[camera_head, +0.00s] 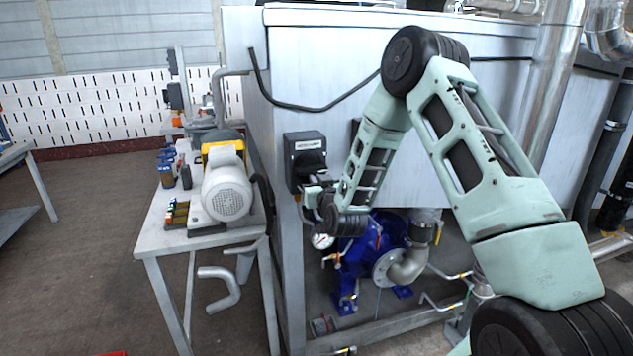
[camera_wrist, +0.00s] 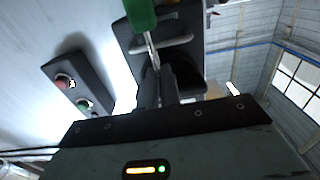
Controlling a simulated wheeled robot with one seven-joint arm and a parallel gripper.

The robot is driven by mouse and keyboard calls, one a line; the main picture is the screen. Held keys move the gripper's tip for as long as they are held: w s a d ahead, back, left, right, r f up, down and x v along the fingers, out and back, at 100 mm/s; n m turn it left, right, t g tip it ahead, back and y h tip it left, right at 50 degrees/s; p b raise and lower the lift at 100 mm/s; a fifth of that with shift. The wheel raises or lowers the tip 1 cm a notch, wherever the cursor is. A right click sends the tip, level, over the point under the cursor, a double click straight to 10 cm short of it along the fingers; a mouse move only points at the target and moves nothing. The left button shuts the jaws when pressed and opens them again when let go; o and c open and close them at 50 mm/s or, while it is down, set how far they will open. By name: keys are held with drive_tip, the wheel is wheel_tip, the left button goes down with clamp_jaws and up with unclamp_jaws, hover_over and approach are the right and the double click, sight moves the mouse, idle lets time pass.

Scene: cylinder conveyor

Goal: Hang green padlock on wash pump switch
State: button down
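The green padlock (camera_wrist: 140,14) is at the top of the wrist view, partly cut off by the frame. Its metal shackle runs from the body toward my fingertips. My gripper (camera_wrist: 160,72) looks shut on the shackle end, its dark fingers close together. The black switch box (camera_wrist: 190,50) with a grey handle bar is right behind the padlock. Whether the shackle passes through the switch handle cannot be told. In the head view the switch (camera_head: 305,158) is on the corner of the grey cabinet, and my gripper (camera_head: 318,196) is just below it; the padlock cannot be made out there.
A box with red and green buttons (camera_wrist: 75,85) is beside the switch in the wrist view. A table (camera_head: 155,238) with a grey motor (camera_head: 228,190) and several small coloured items stands left of the cabinet. A blue pump (camera_head: 362,255) with pipes and a gauge (camera_head: 322,241) is below my arm.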

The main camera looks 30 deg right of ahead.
drive_tip(key=shift+f+b, duration=0.9)
drive_tip(key=shift+f, duration=0.15)
drive_tip(key=c, duration=1.5)
unclamp_jaws()
drive_tip(key=shift+c, duration=0.2)
drive_tip(key=shift+s+f, duration=0.1)
drive_tip(key=shift+s, duration=0.05)
drive_tip(key=p+v, duration=0.6)
drive_tip(key=v, duration=1.1)
